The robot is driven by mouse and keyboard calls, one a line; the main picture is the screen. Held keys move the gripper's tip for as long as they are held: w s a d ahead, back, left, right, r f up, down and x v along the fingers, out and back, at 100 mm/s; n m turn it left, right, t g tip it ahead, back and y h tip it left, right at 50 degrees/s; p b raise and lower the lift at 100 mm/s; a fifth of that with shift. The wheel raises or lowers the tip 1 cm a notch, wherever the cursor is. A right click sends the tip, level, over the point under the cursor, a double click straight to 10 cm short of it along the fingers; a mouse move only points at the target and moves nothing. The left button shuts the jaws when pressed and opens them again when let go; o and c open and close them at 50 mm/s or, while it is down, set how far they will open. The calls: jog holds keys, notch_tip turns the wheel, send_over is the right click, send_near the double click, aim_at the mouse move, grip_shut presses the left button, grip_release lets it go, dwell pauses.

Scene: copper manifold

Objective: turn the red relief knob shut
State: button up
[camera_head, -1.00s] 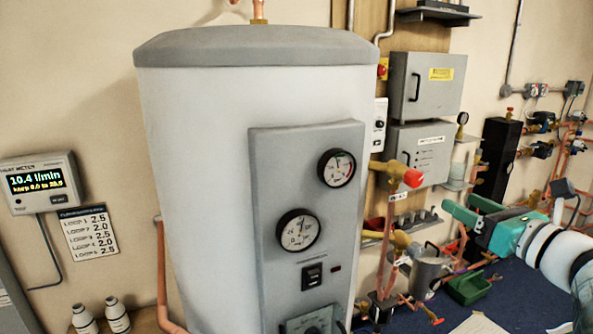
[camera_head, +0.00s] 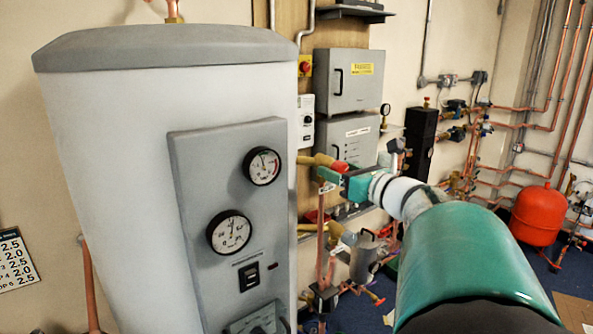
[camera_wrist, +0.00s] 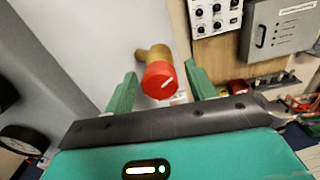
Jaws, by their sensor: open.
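The red relief knob (camera_wrist: 160,80) sits on the end of a brass valve body (camera_wrist: 153,54) beside the tank, with a pale mark on its face. In the head view the knob (camera_head: 339,166) shows just above my gripper (camera_head: 332,178), partly covered by it. In the wrist view my gripper (camera_wrist: 158,90) is open, with one green finger on each side of the knob and gaps on both sides. I cannot tell how deep the knob lies between the fingers.
The tall white tank (camera_head: 110,180) with its grey gauge panel (camera_head: 200,175) stands close to the left. Grey boxes (camera_head: 349,78) hang on the wall behind. A metal can (camera_head: 364,255) and copper pipes are below the valve. A red vessel (camera_head: 539,214) stands far right.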

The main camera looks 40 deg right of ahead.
jog(key=c, duration=1)
jog(key=shift+n, duration=0.3)
jog(key=n, duration=1.1)
jog(key=shift+d+n, duration=0.1)
jog(key=shift+n, duration=0.3)
jog(key=o, duration=1)
